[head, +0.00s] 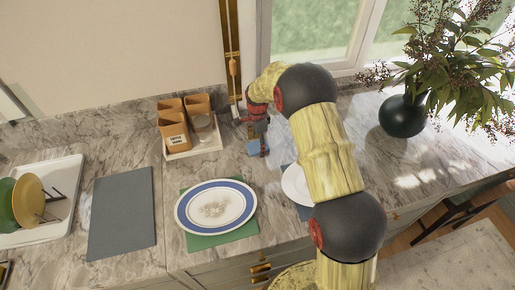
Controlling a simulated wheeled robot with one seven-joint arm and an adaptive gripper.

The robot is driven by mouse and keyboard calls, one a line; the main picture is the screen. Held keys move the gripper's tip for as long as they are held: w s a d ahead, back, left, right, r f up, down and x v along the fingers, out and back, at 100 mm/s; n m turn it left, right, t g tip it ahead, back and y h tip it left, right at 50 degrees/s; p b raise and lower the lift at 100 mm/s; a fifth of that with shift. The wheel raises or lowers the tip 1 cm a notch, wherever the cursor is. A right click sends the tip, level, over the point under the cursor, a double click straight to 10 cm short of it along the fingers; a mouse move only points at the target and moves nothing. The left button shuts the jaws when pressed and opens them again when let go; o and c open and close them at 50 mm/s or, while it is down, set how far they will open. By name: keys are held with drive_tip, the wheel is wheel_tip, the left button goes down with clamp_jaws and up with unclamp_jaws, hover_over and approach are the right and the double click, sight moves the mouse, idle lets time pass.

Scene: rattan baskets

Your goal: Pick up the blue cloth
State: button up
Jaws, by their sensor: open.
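A flat grey-blue cloth or mat (122,213) lies on the counter at the left, flat and with nothing on it. Another bluish-grey piece (303,212) shows a little under a white plate (293,186), mostly hidden by the plate and my arm. My gripper (256,140) is small in view over the back of the counter, right of the basket tray, well away from both pieces. It is open. A small blue patch (264,149) shows at its tip; I cannot tell whether it is a separate thing or part of the gripper.
A blue-rimmed plate (181,212) rests on a green mat (224,237). A tray (193,153) holds small brown containers at the back. A dish rack (66,219) with plates is at the left. A dark vase (402,117) with leafy branches stands at the right.

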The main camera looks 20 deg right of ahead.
sight(257, 145)
drive_tip(key=c, duration=0.3)
drive_tip(key=c, duration=0.7)
drive_tip(key=shift+r, duration=0.5)
drive_tip(key=shift+c, duration=0.2)
wheel_tip(257, 145, up, 2)
drive_tip(key=shift+r, duration=0.15)
drive_tip(key=s+a+r, duration=0.2)
drive_tip(key=a+r, duration=0.3)
drive_tip(key=a, duration=0.1)
drive_tip(key=s+a+r+p, duration=0.1)
drive_tip(key=s+a+r, duration=0.2)
drive_tip(key=a, duration=0.4)
drive_tip(key=shift+s+r, duration=0.3)
drive_tip(key=shift+r, duration=0.55)
